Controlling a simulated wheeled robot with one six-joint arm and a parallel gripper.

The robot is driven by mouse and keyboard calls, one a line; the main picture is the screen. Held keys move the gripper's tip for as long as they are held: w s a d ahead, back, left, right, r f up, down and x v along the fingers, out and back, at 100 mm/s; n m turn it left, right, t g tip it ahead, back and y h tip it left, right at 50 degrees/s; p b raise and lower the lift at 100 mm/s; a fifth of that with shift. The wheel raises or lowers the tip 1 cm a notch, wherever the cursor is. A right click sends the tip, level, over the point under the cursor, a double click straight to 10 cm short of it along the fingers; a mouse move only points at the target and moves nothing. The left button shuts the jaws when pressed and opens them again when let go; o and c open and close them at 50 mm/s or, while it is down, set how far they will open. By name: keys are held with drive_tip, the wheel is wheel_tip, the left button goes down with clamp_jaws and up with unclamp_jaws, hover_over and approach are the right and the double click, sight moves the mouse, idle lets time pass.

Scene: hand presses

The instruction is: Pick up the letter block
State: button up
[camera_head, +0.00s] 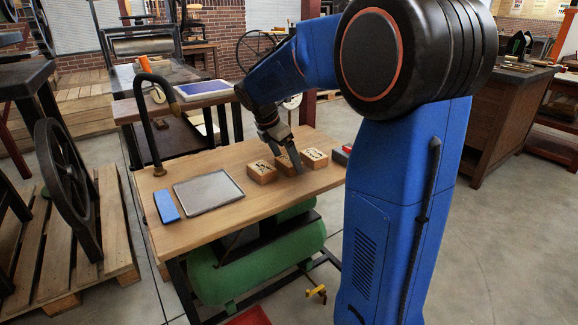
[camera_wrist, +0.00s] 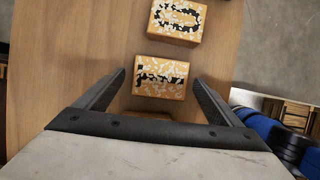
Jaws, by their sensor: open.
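Several wooden letter blocks with black-and-white raised tops stand in a row on the workbench (camera_head: 225,215): a left block (camera_head: 261,172), a middle block (camera_head: 283,168) and a right block (camera_head: 315,158). My gripper (camera_head: 287,161) is open and points down at the middle block, partly covering it. In the wrist view, one letter block (camera_wrist: 162,77) lies between the two fingertips with a gap on each side. Another block (camera_wrist: 175,20) is farther ahead. A strip of a third shows just above my gripper's palm, mostly hidden.
A grey metal plate (camera_head: 208,191) and a blue bar (camera_head: 166,206) lie on the left of the bench. A curved black post (camera_head: 150,120) rises at its left back corner. A dark and red item (camera_head: 341,156) sits at the right edge.

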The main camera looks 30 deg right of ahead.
drive_tip(key=shift+d+f, duration=0.2)
drive_tip(key=shift+f, duration=0.35)
drive_tip(key=c, duration=1.2)
drive_tip(key=shift+r, duration=0.1)
